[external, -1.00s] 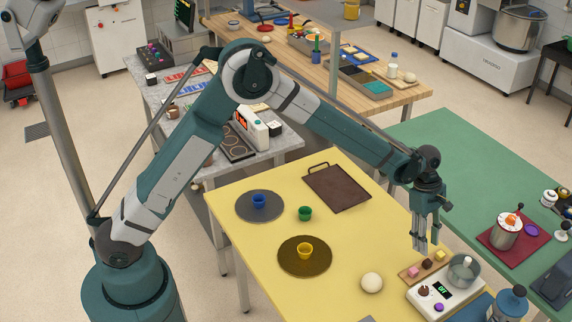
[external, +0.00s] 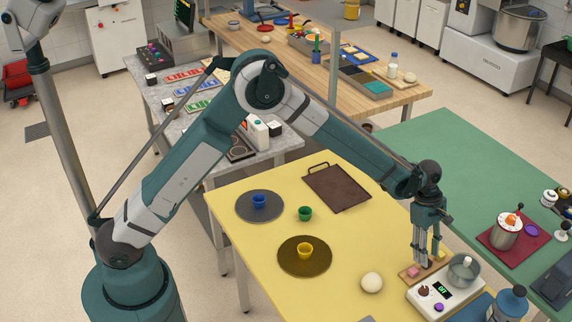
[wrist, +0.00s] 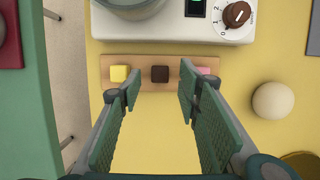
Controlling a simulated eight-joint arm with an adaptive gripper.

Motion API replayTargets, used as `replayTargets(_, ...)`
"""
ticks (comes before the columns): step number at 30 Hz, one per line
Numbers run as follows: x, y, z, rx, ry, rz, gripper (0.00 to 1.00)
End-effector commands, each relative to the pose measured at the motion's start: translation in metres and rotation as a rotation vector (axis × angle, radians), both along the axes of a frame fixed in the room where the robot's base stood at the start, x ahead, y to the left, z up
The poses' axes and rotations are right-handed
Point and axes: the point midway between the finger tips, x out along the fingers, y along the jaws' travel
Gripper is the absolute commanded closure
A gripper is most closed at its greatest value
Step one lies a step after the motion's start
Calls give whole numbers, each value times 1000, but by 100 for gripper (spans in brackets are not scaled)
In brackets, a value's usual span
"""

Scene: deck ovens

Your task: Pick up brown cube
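The brown cube (wrist: 160,74) sits on a small wooden board (wrist: 180,86) in the wrist view, between a yellow cube (wrist: 119,73) on the left and a pink cube (wrist: 203,71) on the right. My gripper (wrist: 158,92) is open and empty, its fingertips spread to either side of the brown cube's line. The right finger partly covers the pink cube. In the external view my gripper (external: 424,262) points down at the board (external: 404,276), low over it. The pink cube (external: 413,272) shows there; the brown cube is hidden by the fingers.
Round mats with a yellow bowl (external: 305,250) and blue bowl (external: 259,201) are farther left on the yellow table.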

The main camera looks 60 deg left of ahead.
Motion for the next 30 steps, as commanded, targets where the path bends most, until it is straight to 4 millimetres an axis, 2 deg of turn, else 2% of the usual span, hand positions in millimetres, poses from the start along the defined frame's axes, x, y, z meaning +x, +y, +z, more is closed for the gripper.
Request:
replayTargets(3,0,-4,-14,0,0,0,66)
replayTargets(7,0,-7,-21,0,0,-1,66)
replayTargets(25,0,-7,-23,0,0,-1,66)
replayTargets(30,0,-7,-23,0,0,-1,88)
